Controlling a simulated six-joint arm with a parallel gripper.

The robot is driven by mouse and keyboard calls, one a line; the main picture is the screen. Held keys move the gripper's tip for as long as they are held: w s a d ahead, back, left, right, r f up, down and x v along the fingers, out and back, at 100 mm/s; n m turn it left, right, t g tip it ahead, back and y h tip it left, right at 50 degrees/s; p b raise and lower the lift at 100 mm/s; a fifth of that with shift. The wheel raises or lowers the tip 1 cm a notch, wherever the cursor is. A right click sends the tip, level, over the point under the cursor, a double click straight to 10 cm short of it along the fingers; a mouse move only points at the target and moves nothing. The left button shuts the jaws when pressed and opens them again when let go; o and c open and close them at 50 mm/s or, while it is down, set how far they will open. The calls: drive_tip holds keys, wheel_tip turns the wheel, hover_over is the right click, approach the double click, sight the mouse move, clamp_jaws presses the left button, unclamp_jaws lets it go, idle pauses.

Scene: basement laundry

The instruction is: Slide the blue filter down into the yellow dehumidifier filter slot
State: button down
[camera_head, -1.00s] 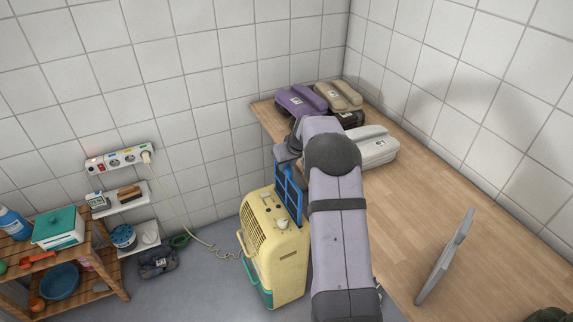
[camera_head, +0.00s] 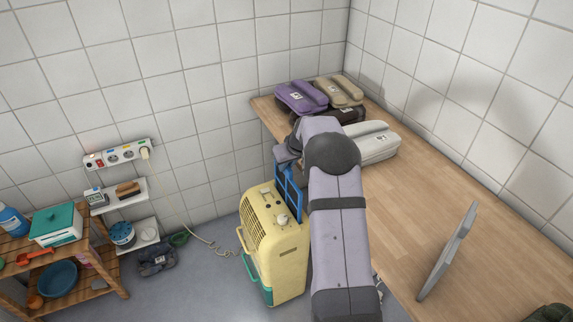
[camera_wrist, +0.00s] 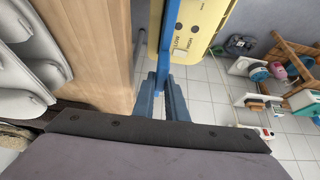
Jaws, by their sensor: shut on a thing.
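The blue filter (camera_head: 288,190) is a flat lattice panel, roughly upright at the right side of the yellow dehumidifier's top (camera_head: 262,205). Its lower part is hidden by the yellow body in the head view, so I cannot tell how far it is in the slot. My gripper (camera_wrist: 162,85) is shut on the filter's upper edge. In the wrist view the filter (camera_wrist: 158,40) shows edge-on as a narrow blue strip beside the yellow body (camera_wrist: 205,25). The slot opening itself is not clearly seen. In the head view my arm covers most of the gripper.
A wooden counter (camera_head: 420,200) stands right of the dehumidifier, with purple (camera_head: 300,97), beige and grey cases at its back and a grey panel (camera_head: 447,250) standing on it. A wooden shelf (camera_head: 100,285) is at left. A cord hangs from the power strip (camera_head: 118,153).

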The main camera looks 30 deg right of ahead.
sight(291, 175)
drive_tip(key=shift+f+b, duration=3.15)
drive_tip(key=shift+f, duration=0.95)
drive_tip(key=c, duration=1.7)
unclamp_jaws()
drive_tip(key=shift+s+f, duration=0.1)
drive_tip(key=shift+v, duration=3.8)
